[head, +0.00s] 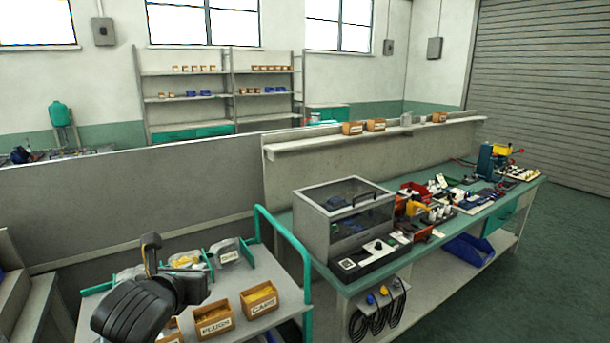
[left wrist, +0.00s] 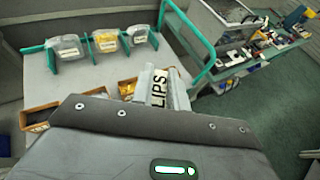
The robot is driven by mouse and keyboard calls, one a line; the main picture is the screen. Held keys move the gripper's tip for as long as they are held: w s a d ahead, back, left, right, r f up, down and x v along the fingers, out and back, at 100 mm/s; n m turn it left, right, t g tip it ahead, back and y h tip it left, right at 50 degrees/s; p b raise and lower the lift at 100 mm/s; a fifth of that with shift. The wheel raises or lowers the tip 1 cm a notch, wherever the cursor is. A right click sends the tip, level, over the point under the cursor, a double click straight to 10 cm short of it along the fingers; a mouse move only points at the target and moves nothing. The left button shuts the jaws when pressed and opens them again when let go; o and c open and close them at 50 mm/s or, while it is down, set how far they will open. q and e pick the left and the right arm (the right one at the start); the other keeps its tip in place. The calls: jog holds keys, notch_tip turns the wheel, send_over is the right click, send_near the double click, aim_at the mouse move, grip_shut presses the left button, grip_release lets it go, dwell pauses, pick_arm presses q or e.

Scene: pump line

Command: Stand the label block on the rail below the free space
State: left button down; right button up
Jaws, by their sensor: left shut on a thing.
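My left gripper (head: 190,287) is over the trolley top in the head view. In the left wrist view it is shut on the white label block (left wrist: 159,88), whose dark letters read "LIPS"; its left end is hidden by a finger. In the head view I cannot make out the block behind the dark gripper. Green dividers (head: 249,252) stand along the trolley's back with clear bags between them: a pale one (left wrist: 65,48), a yellow one (left wrist: 106,41) and another pale one (left wrist: 138,34). I cannot clearly tell which part is the rail. My right gripper is not in view.
Open boxes marked PLUGS (head: 214,323) and CAPS (head: 260,299) stand at the trolley's front; another is partly hidden by my arm. A green handle (head: 288,243) rises at its right end. The workbench beyond holds a clear-topped case (head: 322,240) and many parts.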

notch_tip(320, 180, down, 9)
jog(key=b, duration=0.8)
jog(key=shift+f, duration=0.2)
dwell(3.1)
